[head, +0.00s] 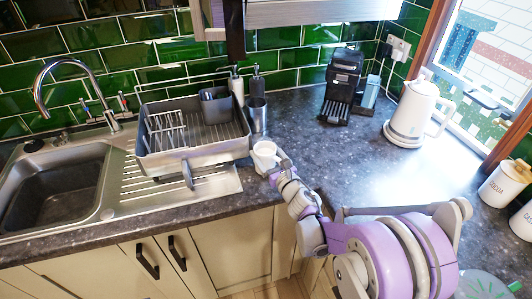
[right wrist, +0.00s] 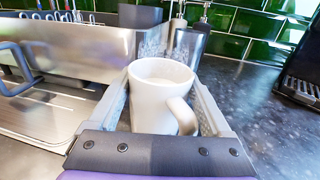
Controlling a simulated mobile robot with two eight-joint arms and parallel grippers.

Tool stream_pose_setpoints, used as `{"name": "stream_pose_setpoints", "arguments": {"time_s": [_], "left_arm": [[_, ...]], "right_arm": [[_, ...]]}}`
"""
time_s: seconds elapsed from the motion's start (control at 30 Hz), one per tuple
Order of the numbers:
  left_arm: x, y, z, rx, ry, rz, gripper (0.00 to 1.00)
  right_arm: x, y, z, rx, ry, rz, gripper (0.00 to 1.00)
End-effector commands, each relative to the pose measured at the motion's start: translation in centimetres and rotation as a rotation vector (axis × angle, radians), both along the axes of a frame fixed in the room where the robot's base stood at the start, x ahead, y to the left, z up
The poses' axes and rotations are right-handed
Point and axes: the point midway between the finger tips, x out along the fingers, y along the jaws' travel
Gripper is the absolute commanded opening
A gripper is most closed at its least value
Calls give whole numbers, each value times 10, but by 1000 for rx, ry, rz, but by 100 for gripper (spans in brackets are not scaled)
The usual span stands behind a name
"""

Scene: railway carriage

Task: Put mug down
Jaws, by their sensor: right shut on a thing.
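A white mug (head: 266,154) is at the end of my right arm in the head view, by the right end of the dish rack. It is upright and fills the space between the fingers of my right gripper (right wrist: 165,105) in the right wrist view, where the mug (right wrist: 158,84) shows its handle toward the camera, to the right. My right gripper is shut on the mug. The mug is over or on the dark countertop (head: 300,140); I cannot tell whether its base touches. My left gripper is not in view.
A grey dish rack (head: 195,155) stands left of the mug, beside the sink (head: 60,185). A metal cup (head: 257,114) and soap bottles stand behind. A black coffee machine (head: 342,85) and white kettle (head: 413,112) stand right. The counter between is clear.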

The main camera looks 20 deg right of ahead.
Motion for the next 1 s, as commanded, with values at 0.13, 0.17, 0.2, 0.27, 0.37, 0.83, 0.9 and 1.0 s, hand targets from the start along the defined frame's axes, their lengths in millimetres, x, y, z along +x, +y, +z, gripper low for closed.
{"name": "stream_pose_setpoints", "arguments": {"time_s": [0.13,0.17,0.2,0.27,0.37,0.83,0.9,1.0], "left_arm": [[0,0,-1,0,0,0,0],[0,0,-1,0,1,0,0],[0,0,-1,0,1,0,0],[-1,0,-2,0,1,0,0],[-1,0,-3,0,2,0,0],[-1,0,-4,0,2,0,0],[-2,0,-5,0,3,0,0],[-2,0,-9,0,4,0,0]], "right_arm": [[0,0,-1,0,0,0,0],[0,0,-1,0,0,0,0],[0,0,-2,0,0,0,0],[0,0,-3,1,0,0,0],[0,0,-4,1,0,0,0],[-3,-1,-5,0,1,-1,100],[-10,-2,-5,0,1,-1,100],[-26,-5,-6,0,1,-1,100]]}}
